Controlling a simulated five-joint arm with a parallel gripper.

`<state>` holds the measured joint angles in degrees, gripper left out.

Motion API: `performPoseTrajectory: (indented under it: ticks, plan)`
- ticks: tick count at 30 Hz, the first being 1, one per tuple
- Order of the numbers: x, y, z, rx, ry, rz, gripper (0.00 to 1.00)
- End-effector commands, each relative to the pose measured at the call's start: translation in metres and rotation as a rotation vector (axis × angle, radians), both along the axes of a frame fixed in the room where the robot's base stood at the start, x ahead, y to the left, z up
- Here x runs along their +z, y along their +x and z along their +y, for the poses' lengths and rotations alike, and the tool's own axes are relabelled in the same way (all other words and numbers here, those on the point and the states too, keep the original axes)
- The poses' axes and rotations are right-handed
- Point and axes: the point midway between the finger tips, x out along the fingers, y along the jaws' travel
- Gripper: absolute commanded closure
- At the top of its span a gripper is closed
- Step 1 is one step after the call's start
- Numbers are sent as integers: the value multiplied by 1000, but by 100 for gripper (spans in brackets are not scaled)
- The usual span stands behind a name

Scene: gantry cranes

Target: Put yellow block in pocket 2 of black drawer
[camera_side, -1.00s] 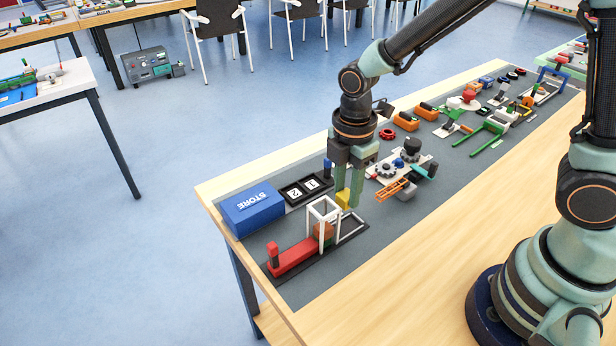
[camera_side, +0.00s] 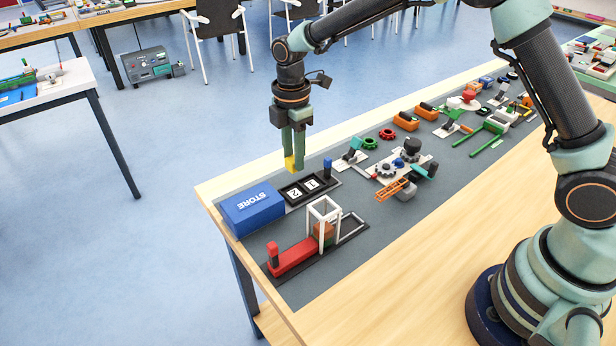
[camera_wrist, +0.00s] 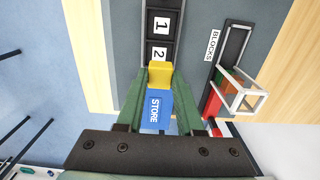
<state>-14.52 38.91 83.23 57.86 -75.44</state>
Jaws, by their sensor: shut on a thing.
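The yellow block (camera_side: 291,164) is gripped between the fingertips of my gripper (camera_side: 293,158) and held up in the air. It also shows in the wrist view (camera_wrist: 159,74) between the two green fingers. The black drawer (camera_side: 300,189) lies on the grey mat, with pockets labelled 1 and 2 and a blue upright knob at its right end. In the side view the block is above and behind the drawer. In the wrist view the block appears just below the "2" label (camera_wrist: 159,53). The blue STORE box (camera_side: 252,208) stands at the drawer's left end.
A white gantry frame (camera_side: 323,222) straddles a dark tray in front of the drawer, with a brown block and a red piece (camera_side: 291,257). Gears and an orange ladder piece (camera_side: 392,188) lie to the right. The wooden table edge is close behind the drawer.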

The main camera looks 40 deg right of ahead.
Motion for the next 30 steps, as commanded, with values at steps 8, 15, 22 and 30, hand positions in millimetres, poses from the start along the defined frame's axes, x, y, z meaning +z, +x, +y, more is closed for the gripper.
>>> performPoseTrajectory:
  ticks: [8,15,22,30]
  plan:
    - [-16,1,0,0,-1,3,100]
    - [-41,1,0,0,-1,3,100]
    - [-55,1,0,0,0,1,100]
    - [-59,2,0,0,0,-1,100]
